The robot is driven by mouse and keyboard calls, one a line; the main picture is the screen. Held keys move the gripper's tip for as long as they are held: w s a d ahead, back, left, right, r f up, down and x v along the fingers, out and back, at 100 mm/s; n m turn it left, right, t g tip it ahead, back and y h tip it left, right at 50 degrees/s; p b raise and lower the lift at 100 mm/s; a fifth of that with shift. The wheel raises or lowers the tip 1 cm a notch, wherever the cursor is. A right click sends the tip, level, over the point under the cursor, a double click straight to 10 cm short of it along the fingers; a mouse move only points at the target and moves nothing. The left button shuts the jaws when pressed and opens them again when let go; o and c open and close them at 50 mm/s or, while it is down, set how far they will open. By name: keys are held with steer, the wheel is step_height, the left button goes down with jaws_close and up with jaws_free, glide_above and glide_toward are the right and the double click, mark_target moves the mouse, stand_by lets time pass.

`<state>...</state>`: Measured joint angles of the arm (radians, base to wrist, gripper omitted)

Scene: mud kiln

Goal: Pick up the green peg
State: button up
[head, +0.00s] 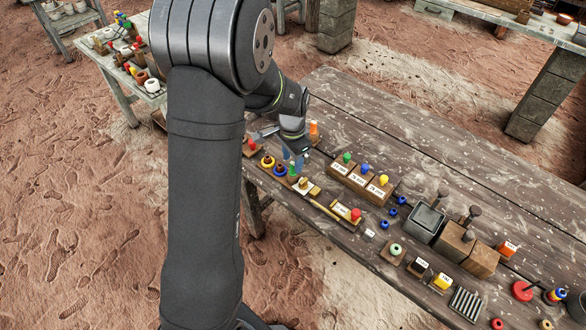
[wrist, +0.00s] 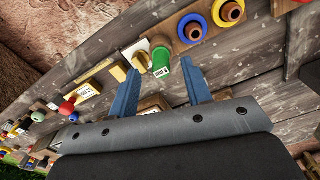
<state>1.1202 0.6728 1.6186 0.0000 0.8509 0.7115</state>
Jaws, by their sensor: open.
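A green peg (wrist: 161,57) with a white label shows in the wrist view between the tips of my gripper's two blue fingers. My gripper (wrist: 159,66) is open, and a gap shows on each side of the peg. In the head view my gripper (head: 294,160) is over the left end of the wooden table, above the row of small parts. A green piece (head: 293,171) shows just under it, partly hidden by the fingers. Another green-topped piece (head: 347,157) stands in a labelled wooden block to the right.
Blue and yellow ringed pieces (head: 279,170) stand close on the left of the green piece, and a white-and-yellow part (head: 303,186) close on its right. Labelled blocks (head: 358,178), a red knob (head: 356,214) and a grey metal box (head: 425,222) lie further right. The table's back is mostly clear.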

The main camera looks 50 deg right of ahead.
mark_target(293, 163)
step_height(293, 163, down, 3)
steer(key=shift+d+f, duration=0.15)
steer(key=shift+c, duration=0.3)
jaws_close()
step_height(293, 163, up, 4)
steer(key=shift+r, duration=0.25)
steer(key=s+r, duration=0.6)
steer(key=s, duration=0.5)
steer(key=shift+s+a+r, duration=0.3)
steer(key=shift+s+a, duration=0.05)
steer(key=c, duration=0.9)
jaws_free()
